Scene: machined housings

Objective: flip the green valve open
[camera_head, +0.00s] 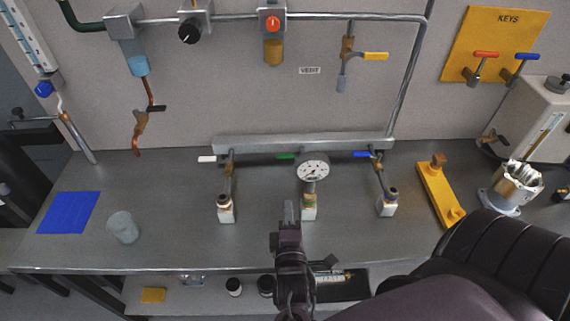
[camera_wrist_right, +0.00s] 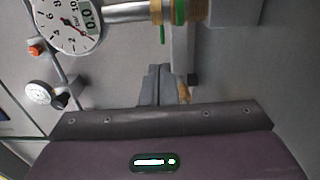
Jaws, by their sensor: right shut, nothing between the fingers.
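The green valve handle (camera_head: 287,156) points left from its pipe, below the horizontal rail and beside the round white gauge (camera_head: 313,170), which partly hides the valve body. In the right wrist view a thin green part (camera_wrist_right: 162,34) and a green band (camera_wrist_right: 180,12) show near the top, right of the gauge (camera_wrist_right: 70,22). My right gripper (camera_head: 289,207) is shut and empty, in front of and below the green handle in the head view. Its fingers (camera_wrist_right: 161,72) appear below the green part in the wrist view. I see no contact. My left gripper is out of view.
A white-handled valve (camera_head: 208,159) stands to the left and a blue-handled valve (camera_head: 362,155) to the right. A yellow bracket (camera_head: 437,190) and a metal housing (camera_head: 516,185) lie farther right. A cup (camera_head: 123,227) and blue mat (camera_head: 69,212) are left. The bench between cup and white valve is clear.

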